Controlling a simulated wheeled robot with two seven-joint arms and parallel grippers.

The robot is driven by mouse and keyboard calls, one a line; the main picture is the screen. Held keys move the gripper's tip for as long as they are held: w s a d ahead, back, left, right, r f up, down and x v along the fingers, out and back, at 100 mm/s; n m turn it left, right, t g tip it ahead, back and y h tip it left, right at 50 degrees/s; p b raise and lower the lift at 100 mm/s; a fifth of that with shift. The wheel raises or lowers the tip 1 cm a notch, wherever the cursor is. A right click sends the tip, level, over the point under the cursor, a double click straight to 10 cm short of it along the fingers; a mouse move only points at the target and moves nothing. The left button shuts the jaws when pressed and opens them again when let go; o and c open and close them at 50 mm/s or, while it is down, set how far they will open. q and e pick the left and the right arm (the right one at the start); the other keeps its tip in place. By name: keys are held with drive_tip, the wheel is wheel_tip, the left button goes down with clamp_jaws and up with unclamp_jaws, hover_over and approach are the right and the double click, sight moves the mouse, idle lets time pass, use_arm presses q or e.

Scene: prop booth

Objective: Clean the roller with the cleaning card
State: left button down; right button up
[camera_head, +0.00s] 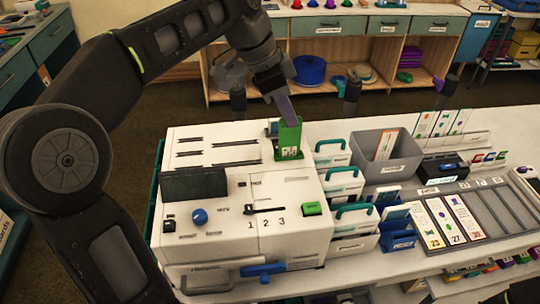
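A green card (289,138) with a white label at its lower end stands upright at the back right of the white machine's top; I take it for the cleaning card. My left gripper (286,112) reaches down from above, with one greyish-purple finger over the card's upper part. It looks shut on the card, though the other finger is hidden. The white machine (285,190) has dark slots on top, a blue knob (199,216), a slider marked 1 2 3 and a green button (312,208). The roller is not visible. My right gripper is out of view.
Right of the machine stand white boxes with teal handles (344,183), a grey bin (390,150) and a grey tray (489,212) holding cards. A blue lever (263,271) sticks out at the machine's front. My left arm spans the left side. Wooden shelves (425,70) stand behind the counter.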

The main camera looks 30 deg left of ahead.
use_arm(q)
drive_tip(key=shift+f+b, duration=2.45)
drive_tip(key=shift+f, duration=0.7)
drive_tip(key=shift+r, duration=0.2)
drive_tip(key=shift+r+p, duration=2.8)
drive_tip(key=shift+r, duration=0.25)
drive_tip(key=shift+r+p, duration=2)
drive_tip(key=shift+r, duration=0.35)
